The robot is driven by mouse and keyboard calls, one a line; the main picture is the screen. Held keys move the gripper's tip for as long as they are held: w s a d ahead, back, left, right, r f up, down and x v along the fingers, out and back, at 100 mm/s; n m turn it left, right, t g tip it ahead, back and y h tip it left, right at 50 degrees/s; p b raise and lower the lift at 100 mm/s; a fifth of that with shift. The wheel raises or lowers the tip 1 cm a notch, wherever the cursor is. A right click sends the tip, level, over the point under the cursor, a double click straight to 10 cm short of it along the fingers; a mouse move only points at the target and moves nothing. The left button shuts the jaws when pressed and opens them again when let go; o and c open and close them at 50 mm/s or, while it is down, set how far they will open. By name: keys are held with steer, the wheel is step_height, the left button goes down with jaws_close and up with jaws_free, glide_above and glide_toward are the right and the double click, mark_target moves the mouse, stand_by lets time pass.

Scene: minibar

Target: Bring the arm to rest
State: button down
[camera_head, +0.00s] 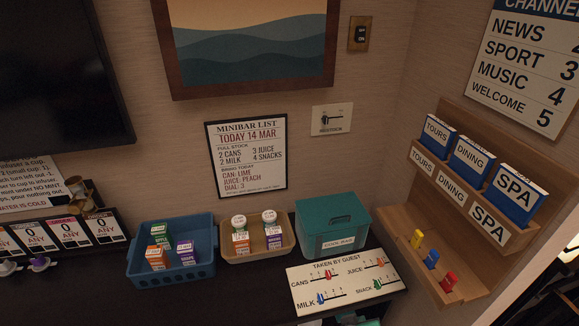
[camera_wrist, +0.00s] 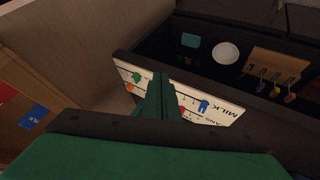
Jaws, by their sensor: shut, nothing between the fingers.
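My gripper (camera_wrist: 162,84) shows in the wrist view as two dark green fingers pressed together, with nothing between them. The fingertips overlap the view of the white "Taken by guest" board (camera_wrist: 222,113), and I cannot tell whether they touch it. In the head view the same board (camera_head: 307,297) lies at the front right of the dark counter, with coloured sliders on its lines. A small teal shape shows at the bottom edge there, too cut off to name surely.
A blue basket (camera_head: 146,275), a wooden tray (camera_head: 239,256) with small cartons, and a teal box (camera_head: 326,218) stand on the counter. A wooden rack (camera_head: 413,198) with blue signs stands at right.

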steer(key=s+a+f+t+y, duration=0.2)
steer(key=s+a+f+t, duration=0.35)
steer(key=s+a, duration=0.65)
steer(key=s+a+r+t+y, duration=0.1)
steer(key=s+a+r, duration=0.2)
steer(key=s, duration=0.4)
steer(key=s+a+r+m+t+y, duration=0.1)
steer(key=s+a+r+t, duration=0.1)
steer(key=s+r, duration=0.3)
steer(key=s+a, duration=0.1)
steer(key=s, duration=0.2)
steer(key=shift+a+m+y, duration=0.3)
steer(key=shift+a, duration=0.05)
